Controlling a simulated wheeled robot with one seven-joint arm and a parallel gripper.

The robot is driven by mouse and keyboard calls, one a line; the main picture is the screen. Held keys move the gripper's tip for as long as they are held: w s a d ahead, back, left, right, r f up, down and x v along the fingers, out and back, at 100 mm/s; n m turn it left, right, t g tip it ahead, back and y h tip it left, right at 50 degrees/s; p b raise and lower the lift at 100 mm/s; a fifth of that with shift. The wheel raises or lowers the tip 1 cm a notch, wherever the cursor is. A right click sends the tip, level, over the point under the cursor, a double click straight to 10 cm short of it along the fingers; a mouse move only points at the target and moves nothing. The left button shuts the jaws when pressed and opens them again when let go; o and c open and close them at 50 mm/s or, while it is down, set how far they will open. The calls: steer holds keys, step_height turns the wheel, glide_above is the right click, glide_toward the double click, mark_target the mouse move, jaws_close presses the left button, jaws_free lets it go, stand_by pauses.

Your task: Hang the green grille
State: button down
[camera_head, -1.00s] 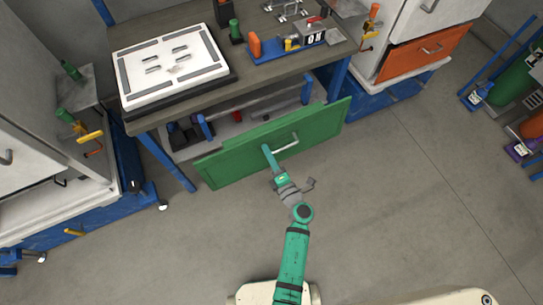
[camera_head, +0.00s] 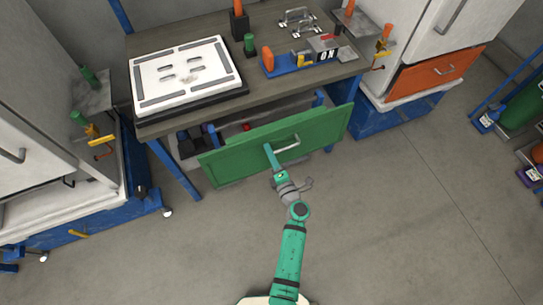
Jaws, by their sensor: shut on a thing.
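The green grille (camera_head: 240,156) is a long flat green panel with a grey handle (camera_head: 287,146) at its upper middle. It is in front of the workbench's lower opening and tilted, its right end higher in the picture. My gripper (camera_head: 272,152) is shut at the left part of the handle, and the grille appears held by it. The fingertips are too small to see in detail. The workbench (camera_head: 190,121) stands behind the grille, and its lower shelf is partly hidden by the grille. I cannot tell whether the grille touches the bench.
A white board (camera_head: 187,97) lies on the bench's left, with a blue tool holder (camera_head: 291,66) on its right. The floor (camera_head: 390,220) in front is clear.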

mark_target(261, 133)
steer(key=f+x, duration=0.2)
steer(key=x, duration=0.7)
steer(key=shift+w+a, duration=0.2)
steer(key=shift+w, duration=0.05)
stand_by(1.0)
steer(key=shift+d+f, duration=0.15)
steer(key=shift+f, duration=0.1)
stand_by(0.8)
steer(key=c, duration=1.7)
jaws_free()
steer(key=v, duration=1)
steer(key=shift+s+d, duration=0.1)
steer(key=shift+s, duration=0.2)
